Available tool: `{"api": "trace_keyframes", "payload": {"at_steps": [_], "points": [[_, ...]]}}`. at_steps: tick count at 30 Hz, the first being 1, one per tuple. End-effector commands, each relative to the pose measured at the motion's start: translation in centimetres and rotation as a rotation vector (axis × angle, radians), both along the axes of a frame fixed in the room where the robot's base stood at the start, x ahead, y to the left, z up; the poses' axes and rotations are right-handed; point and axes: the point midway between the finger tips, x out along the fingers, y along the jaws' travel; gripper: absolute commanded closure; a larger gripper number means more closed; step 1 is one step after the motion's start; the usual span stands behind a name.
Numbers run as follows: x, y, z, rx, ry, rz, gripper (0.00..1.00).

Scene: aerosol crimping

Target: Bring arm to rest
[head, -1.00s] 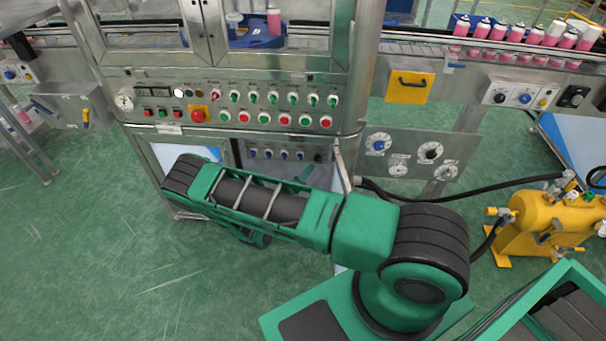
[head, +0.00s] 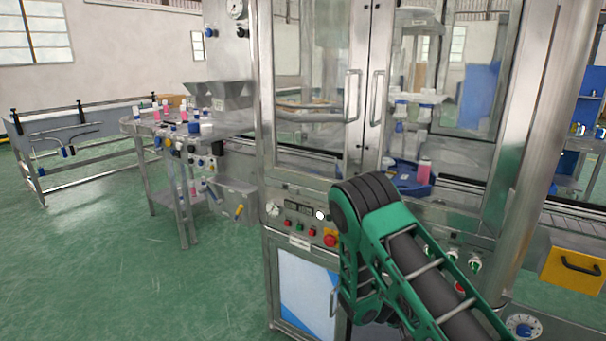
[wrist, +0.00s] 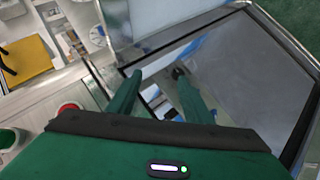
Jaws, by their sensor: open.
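My gripper (wrist: 158,78) shows in the wrist view as two green fingers spread apart, with nothing between them. Beyond the fingers is a dark-framed glassy panel (wrist: 245,70) with bluish and grey reflections. I cannot tell how far the fingers are from it. In the head view my green and black arm stands raised in front of the crimping machine (head: 283,240), covering part of its control panel. My gripper does not show in the head view.
The machine's glass doors (head: 315,75) look shut. A red button (head: 330,240) sits left of my arm; a red button also shows in the wrist view (wrist: 68,107). A yellow drawer (head: 572,268) is at the right. Green floor (head: 120,280) is clear at left.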

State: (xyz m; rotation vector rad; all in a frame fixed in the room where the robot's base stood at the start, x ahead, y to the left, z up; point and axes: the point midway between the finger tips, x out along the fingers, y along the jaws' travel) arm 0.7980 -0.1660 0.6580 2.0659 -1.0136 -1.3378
Motion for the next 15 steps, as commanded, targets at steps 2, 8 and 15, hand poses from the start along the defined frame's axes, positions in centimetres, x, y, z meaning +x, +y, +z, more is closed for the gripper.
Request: {"api": "trace_keyframes", "payload": {"at_steps": [2,8,15], "points": [[-0.3,0.2,1.9,0.060,0.004,-0.027,0.54],[-1.6,1.0,5.9,0.204,0.028,-0.064,0.54],[-3.6,2.3,11.0,0.372,0.047,-0.071,0.54]]}}
